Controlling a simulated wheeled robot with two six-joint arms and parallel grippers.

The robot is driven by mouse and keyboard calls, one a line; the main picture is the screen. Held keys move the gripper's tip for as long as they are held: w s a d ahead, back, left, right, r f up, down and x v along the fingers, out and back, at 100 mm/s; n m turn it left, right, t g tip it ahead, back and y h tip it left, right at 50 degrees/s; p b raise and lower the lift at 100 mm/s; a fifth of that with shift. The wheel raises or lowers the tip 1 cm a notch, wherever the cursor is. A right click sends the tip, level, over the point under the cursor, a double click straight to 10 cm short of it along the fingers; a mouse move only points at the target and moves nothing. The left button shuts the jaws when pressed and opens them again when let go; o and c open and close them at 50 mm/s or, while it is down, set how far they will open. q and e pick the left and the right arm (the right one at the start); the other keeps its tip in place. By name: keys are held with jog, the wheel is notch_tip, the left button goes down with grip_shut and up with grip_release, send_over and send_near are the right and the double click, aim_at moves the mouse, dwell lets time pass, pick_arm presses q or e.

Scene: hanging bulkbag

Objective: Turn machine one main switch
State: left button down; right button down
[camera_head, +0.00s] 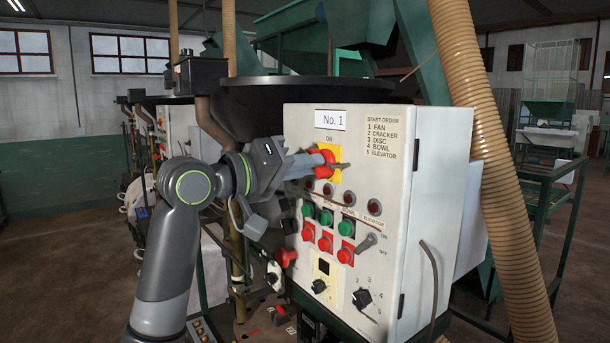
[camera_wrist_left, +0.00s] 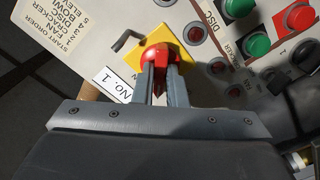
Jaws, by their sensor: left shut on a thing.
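The main switch (camera_head: 324,160) of machine one is a red knob on a yellow plate (camera_head: 337,154), near the top of the white control box labelled No. 1. My left gripper (camera_head: 316,163) reaches it from the left and is shut on the red knob. In the left wrist view the two grey fingers (camera_wrist_left: 161,75) sit on either side of the red knob (camera_wrist_left: 160,54), in front of the yellow plate (camera_wrist_left: 180,62). The fingers hide part of the knob, so its exact angle is hard to tell. My right gripper is not in view.
The white box (camera_head: 400,230) carries dark red lamps (camera_head: 348,198), green and red buttons (camera_head: 346,228), a grey lever (camera_head: 367,242) and a rotary selector (camera_head: 362,297) below the switch. A ribbed tan hose (camera_head: 490,150) runs down on the right. A dark round rim (camera_head: 290,92) is behind the box.

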pick_arm(q)
jog(key=m+b, duration=0.4)
jog(key=m, duration=0.4)
jog(key=shift+f+m, duration=0.1)
jog(key=shift+m, duration=0.3)
dwell(0.4)
jog(key=c, duration=1.5)
grip_release()
jog(key=shift+o, duration=0.2)
jog(key=b+v, duration=0.6)
jog(key=v, duration=1.1)
jog(key=shift+a, duration=0.15)
